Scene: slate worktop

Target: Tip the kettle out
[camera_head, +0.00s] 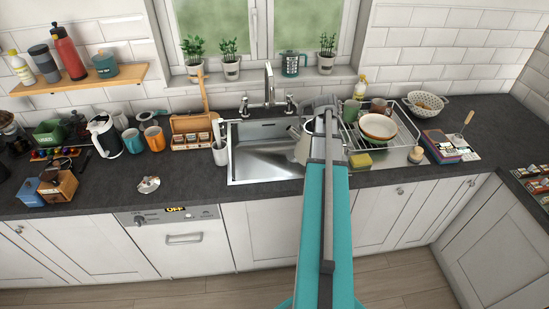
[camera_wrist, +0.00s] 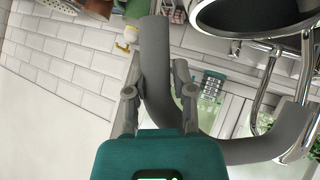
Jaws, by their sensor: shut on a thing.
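A pale metallic kettle (camera_head: 303,148) with its spout toward the left is held at the right end of the sink (camera_head: 262,172), partly hidden behind my arm. My gripper (camera_head: 326,108) is at its top. In the wrist view, my gripper (camera_wrist: 157,85) is shut on the kettle's thick grey curved handle (camera_wrist: 156,50). A dark round part of the kettle with a shiny metal rim (camera_wrist: 238,33) shows beside it at the upper right. I cannot tell the kettle's exact tilt or what is in it.
A tap (camera_head: 269,82) stands behind the sink. A white and black electric kettle (camera_head: 104,137) stands farther left.

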